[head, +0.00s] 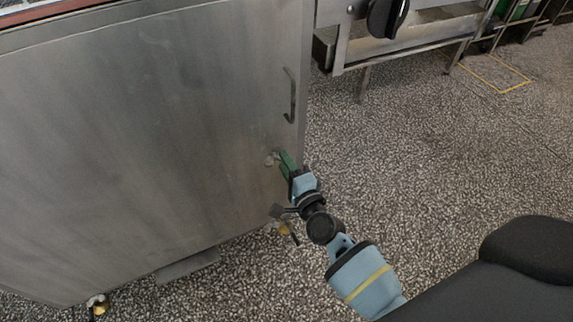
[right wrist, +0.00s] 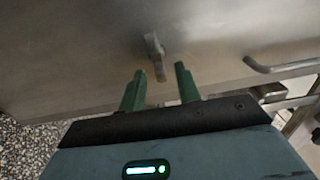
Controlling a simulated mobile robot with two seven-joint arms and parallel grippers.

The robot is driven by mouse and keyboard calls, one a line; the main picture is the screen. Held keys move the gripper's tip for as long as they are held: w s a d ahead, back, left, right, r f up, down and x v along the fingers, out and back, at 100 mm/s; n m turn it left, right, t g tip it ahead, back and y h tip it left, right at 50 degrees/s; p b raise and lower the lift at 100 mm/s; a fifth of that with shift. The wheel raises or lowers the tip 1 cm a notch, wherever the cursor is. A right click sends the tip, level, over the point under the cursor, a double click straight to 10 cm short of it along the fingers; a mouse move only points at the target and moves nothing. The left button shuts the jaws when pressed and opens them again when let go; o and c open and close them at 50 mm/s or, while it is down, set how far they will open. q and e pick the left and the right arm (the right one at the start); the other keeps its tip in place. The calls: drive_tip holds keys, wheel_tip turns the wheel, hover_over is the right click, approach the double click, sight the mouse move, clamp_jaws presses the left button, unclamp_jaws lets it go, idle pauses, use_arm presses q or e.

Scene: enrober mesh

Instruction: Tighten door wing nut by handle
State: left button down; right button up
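The wing nut (right wrist: 155,50) is a small grey metal piece that sticks out from the steel door (head: 140,120). In the head view the wing nut (head: 271,159) shows low on the door, below the handle and partly behind my gripper. The door handle (head: 291,95) is a vertical metal bar near the door's right edge; part of the handle also shows in the right wrist view (right wrist: 285,67). My right gripper (right wrist: 159,70) has green fingers, spread apart. The wing nut lies just ahead of and between the fingertips, with gaps on both sides. My left gripper is not in view.
A steel frame with a black knob (head: 386,17) stands behind the door to the right. Casters, such as one at lower left (head: 98,304), show below the cabinet. The speckled floor (head: 450,150) to the right is open.

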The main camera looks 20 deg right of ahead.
drive_tip(key=s+p, duration=0.1)
drive_tip(key=s, duration=0.7)
idle(0.4)
drive_tip(key=shift+d, duration=0.1)
